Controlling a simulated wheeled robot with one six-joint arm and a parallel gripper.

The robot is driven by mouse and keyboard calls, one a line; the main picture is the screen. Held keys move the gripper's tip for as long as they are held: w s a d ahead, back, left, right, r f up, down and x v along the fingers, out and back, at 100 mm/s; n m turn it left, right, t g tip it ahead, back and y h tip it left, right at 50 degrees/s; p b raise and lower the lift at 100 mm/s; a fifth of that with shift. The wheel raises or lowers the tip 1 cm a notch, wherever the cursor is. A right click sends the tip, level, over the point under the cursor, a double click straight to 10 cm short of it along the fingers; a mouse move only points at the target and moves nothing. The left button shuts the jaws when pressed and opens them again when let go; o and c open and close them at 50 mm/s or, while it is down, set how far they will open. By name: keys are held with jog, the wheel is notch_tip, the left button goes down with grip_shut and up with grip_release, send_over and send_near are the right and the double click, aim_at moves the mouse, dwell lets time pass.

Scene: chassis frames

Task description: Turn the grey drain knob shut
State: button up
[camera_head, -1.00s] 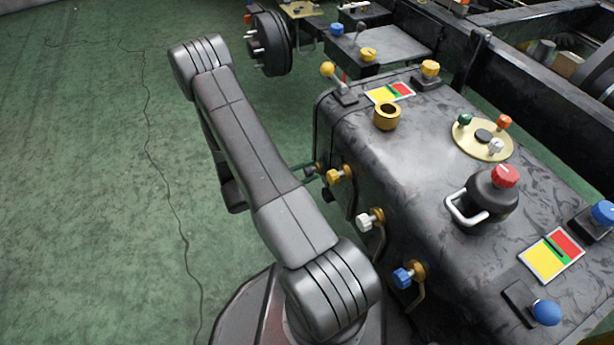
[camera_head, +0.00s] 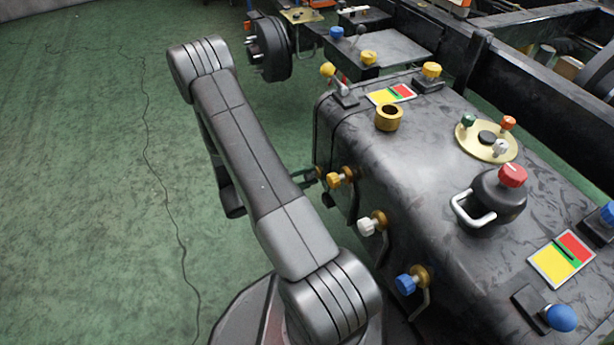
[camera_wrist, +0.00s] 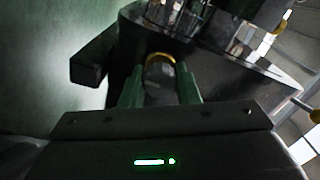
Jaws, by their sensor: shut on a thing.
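In the wrist view the grey drain knob (camera_wrist: 160,92) sits between the two green-grey fingers of my gripper (camera_wrist: 160,98). A brass ring (camera_wrist: 160,58) shows just beyond the knob. My gripper is shut on the knob, one finger on each side. In the head view my gripper (camera_head: 311,173) reaches the left side of the dark tank (camera_head: 435,150), at the far end of its row of valves. The grey knob is too small and covered there to make out, and its turn angle cannot be told.
A yellow knob (camera_head: 335,180), a white knob (camera_head: 368,225) and a blue knob (camera_head: 407,283) stick out along the same tank side, close to my arm. A dark block (camera_wrist: 92,54) lies left of the fingers in the wrist view. The green floor (camera_head: 90,180) at left is open.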

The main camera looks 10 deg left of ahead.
jog(key=o, duration=1)
jog(key=shift+c, duration=0.2)
jog(key=p+v, duration=0.3)
jog(key=v, duration=1.1)
jog(key=shift+p, duration=0.4)
jog(key=shift+d, duration=0.1)
jog(key=b+x, duration=0.3)
jog(key=x, duration=0.9)
jog(key=shift+w+d+f+b, duration=0.1)
jog(key=shift+w+d+b, duration=0.1)
jog(key=shift+d+b, duration=0.1)
jog(key=shift+w+d, duration=0.35)
jog(key=shift+d, duration=0.15)
